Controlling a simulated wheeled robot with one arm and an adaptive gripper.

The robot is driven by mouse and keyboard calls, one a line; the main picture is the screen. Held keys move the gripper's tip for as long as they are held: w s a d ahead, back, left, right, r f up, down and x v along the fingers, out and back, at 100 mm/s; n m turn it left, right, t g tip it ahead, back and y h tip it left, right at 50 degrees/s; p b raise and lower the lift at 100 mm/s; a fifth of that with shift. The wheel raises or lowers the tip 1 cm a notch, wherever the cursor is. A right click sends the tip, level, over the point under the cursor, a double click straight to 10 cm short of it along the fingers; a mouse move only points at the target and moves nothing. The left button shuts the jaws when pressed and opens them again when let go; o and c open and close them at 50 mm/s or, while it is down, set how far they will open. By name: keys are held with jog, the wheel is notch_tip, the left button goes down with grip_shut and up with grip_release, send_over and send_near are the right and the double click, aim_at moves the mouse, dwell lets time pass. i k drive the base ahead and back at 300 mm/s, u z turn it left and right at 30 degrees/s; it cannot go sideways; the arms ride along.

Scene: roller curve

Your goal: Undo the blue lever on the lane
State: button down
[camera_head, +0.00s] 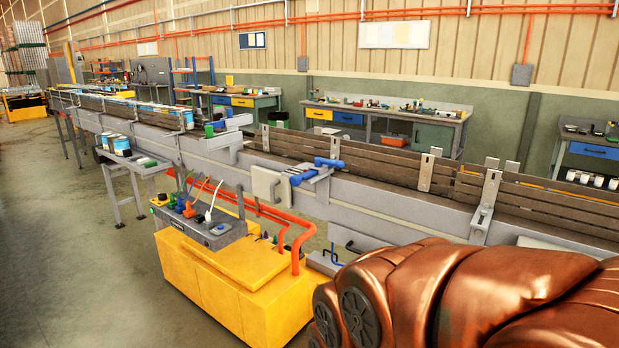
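A blue lever (329,162) with a rounded handle sits on a small bracket on the near side of the conveyor lane (380,197), around the picture's middle. More blue parts (301,177) lie just left of it and seem to belong to the same bracket. I cannot tell the lever's exact position at this size. A large copper-coloured form fills the lower right and hides the floor and part of the lane's lower side there. My gripper is not in view.
A yellow cabinet (205,268) with a grey control box (212,232), cables and orange pipes (300,240) stands in front of the lane. A small side table (135,160) holds tins. Workbenches line the back wall. Bare floor (70,270) is at left.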

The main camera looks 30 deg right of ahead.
aim_at(319, 161)
jog(key=u, duration=0.4)
jog(key=k, duration=0.95)
jog(key=z, duration=0.2)
jog(key=i, duration=1.7)
jog(key=u, duration=0.65)
